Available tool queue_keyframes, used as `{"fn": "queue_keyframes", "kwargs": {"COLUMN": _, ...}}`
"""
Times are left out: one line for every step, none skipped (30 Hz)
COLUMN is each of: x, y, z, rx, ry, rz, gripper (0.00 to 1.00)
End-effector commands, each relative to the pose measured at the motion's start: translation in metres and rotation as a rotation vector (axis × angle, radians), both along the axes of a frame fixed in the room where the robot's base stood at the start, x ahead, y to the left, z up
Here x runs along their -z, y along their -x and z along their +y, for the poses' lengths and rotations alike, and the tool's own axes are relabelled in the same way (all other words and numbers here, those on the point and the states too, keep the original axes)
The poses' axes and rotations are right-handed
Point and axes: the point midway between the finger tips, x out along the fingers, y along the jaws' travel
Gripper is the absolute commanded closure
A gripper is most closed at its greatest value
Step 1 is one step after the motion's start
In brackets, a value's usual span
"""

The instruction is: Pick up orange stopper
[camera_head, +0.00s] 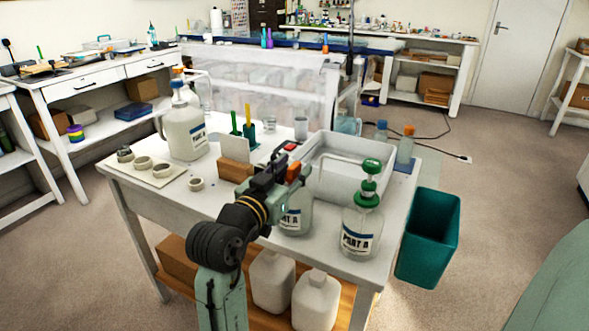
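An orange stopper (408,130) sits on top of a small clear bottle (405,150) at the table's right back corner, in the head view. My gripper (285,165) is over the middle of the table, left of the white tray and well apart from that bottle. A small orange piece (293,172) shows at the gripper's end; I cannot tell whether it is part of the gripper or something beside it. The fingers are small and partly hidden, so their opening is unclear.
A white tray (325,194) lies between my gripper and the stoppered bottle. A blue-capped bottle (381,132) stands beside it. A teal bin (430,240) stands right of the table.

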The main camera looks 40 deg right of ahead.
Motion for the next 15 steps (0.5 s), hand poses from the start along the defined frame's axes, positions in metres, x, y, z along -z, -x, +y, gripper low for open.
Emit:
{"fn": "queue_keyframes", "kwargs": {"x": -0.0015, "y": -0.0031, "z": -0.0059, "rx": -0.001, "ry": -0.001, "rz": 0.001, "gripper": 0.63}}
{"fn": "queue_keyframes", "kwargs": {"x": -0.001, "y": -0.0043, "z": -0.0087, "rx": -0.001, "ry": -0.001, "rz": 0.002, "gripper": 0.63}}
{"fn": "queue_keyframes", "kwargs": {"x": -0.0007, "y": -0.0055, "z": -0.0116, "rx": -0.001, "ry": -0.001, "rz": 0.001, "gripper": 0.63}}
{"fn": "queue_keyframes", "kwargs": {"x": -0.0006, "y": -0.0061, "z": -0.013, "rx": -0.001, "ry": 0.0, "rz": 0.0, "gripper": 0.63}}
{"fn": "queue_keyframes", "kwargs": {"x": -0.0003, "y": -0.0065, "z": -0.0138, "rx": -0.002, "ry": 0.0, "rz": 0.0, "gripper": 0.63}}
{"fn": "queue_keyframes", "kwargs": {"x": 0.0001, "y": -0.007, "z": -0.0143, "rx": -0.002, "ry": 0.0, "rz": -0.001, "gripper": 0.63}}
{"fn": "queue_keyframes", "kwargs": {"x": 0.0003, "y": -0.0071, "z": -0.0144, "rx": -0.003, "ry": 0.0, "rz": -0.001, "gripper": 0.63}}
{"fn": "queue_keyframes", "kwargs": {"x": 0.0004, "y": -0.0072, "z": -0.0143, "rx": -0.003, "ry": 0.0, "rz": -0.001, "gripper": 0.63}}
{"fn": "queue_keyframes", "kwargs": {"x": 0.0005, "y": -0.0071, "z": -0.0142, "rx": -0.003, "ry": 0.0, "rz": -0.001, "gripper": 0.63}}
{"fn": "queue_keyframes", "kwargs": {"x": 0.0005, "y": -0.0071, "z": -0.0142, "rx": -0.003, "ry": 0.0, "rz": -0.001, "gripper": 0.63}}
{"fn": "queue_keyframes", "kwargs": {"x": 0.0005, "y": -0.0071, "z": -0.0141, "rx": -0.003, "ry": 0.0, "rz": -0.001, "gripper": 0.63}}
{"fn": "queue_keyframes", "kwargs": {"x": 0.0005, "y": -0.0072, "z": -0.014, "rx": -0.003, "ry": 0.0, "rz": -0.001, "gripper": 0.65}}
{"fn": "queue_keyframes", "kwargs": {"x": 0.0005, "y": -0.0072, "z": -0.014, "rx": -0.003, "ry": 0.0, "rz": -0.001, "gripper": 0.67}}
{"fn": "queue_keyframes", "kwargs": {"x": 0.0004, "y": -0.0071, "z": -0.0139, "rx": -0.003, "ry": 0.0, "rz": -0.001, "gripper": 0.69}}
{"fn": "queue_keyframes", "kwargs": {"x": 0.0004, "y": -0.0071, "z": -0.0139, "rx": -0.003, "ry": 0.0, "rz": -0.001, "gripper": 0.71}}
